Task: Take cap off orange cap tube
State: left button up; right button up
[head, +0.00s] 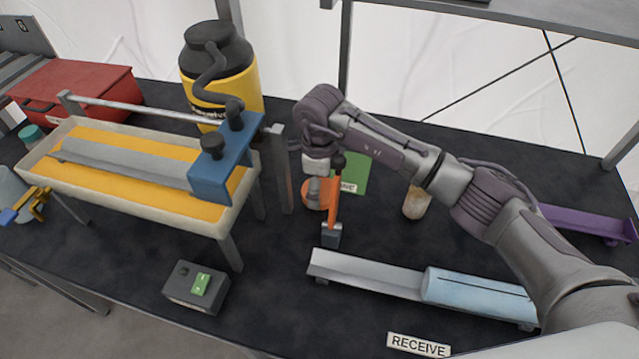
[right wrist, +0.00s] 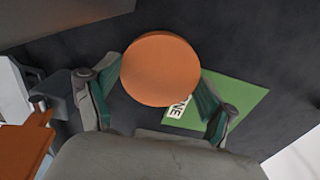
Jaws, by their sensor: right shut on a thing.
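The round orange cap (right wrist: 160,70) sits between the green-padded fingers of my right gripper (right wrist: 155,100) in the right wrist view. The fingers are shut on it. In the head view my right gripper (head: 317,185) points down over the table, with the orange cap (head: 318,197) showing at its fingertips. The tube's body is hidden, so I cannot tell whether the cap still sits on it. My left gripper is not in view.
An orange-handled tool (head: 334,205) stands close beside my right gripper. A green mat (head: 354,176) lies behind, and a pale jar (head: 417,205) stands right. A grey channel with a blue cylinder (head: 478,296) lies in front. A large tray (head: 130,200) stands left.

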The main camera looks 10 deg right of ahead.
jog(key=shift+f, duration=0.35)
jog(key=o, duration=1.1)
